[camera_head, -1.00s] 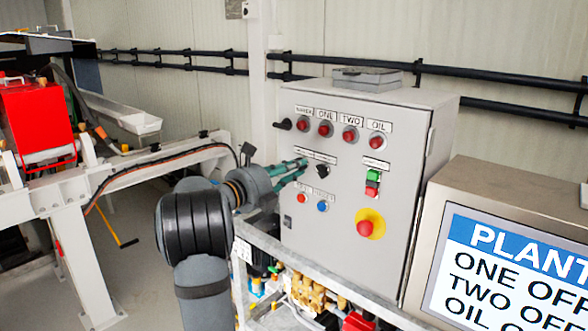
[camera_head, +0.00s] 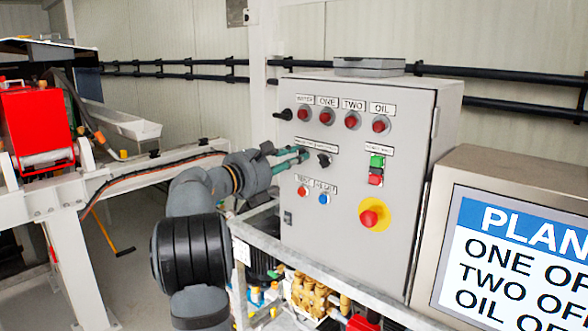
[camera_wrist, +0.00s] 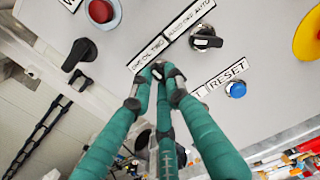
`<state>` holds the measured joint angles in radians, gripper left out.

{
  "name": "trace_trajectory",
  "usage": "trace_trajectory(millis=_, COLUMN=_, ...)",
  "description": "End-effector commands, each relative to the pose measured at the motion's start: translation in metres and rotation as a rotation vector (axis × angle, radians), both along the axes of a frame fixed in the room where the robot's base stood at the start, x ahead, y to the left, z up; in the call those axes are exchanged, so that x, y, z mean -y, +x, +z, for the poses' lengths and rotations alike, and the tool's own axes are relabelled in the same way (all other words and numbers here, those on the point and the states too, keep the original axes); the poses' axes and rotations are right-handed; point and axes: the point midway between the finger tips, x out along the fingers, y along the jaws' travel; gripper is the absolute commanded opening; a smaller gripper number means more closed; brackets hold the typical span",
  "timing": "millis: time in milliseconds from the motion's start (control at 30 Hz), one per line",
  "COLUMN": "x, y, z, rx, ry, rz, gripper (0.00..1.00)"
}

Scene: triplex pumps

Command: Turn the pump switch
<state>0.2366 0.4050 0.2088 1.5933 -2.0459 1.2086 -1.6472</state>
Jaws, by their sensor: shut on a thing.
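The grey control cabinet (camera_head: 345,235) carries small black rotary switches in its middle row. My gripper (camera_head: 304,154) reaches it from the left with green fingers.
Red lamps (camera_head: 351,121) line the cabinet's top. A black handle (camera_head: 285,114) juts at its left edge. Below are green and red buttons (camera_head: 376,169), a blue reset button (camera_head: 323,199) and a red emergency stop (camera_head: 369,217). A metal frame (camera_head: 268,238) runs below my arm.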

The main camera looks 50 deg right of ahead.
Motion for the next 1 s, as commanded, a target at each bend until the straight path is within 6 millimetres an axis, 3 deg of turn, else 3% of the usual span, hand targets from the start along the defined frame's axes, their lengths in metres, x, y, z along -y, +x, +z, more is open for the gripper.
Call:
trace_trajectory(millis=600, x=0.0001, y=0.0000, z=-0.0008, rx=0.557, ry=-0.046, rz=0.000, gripper=0.00)
trace_trajectory(millis=1000, x=0.0001, y=-0.0006, z=0.0022, rx=0.760, ry=-0.063, rz=-0.001, gripper=0.00)
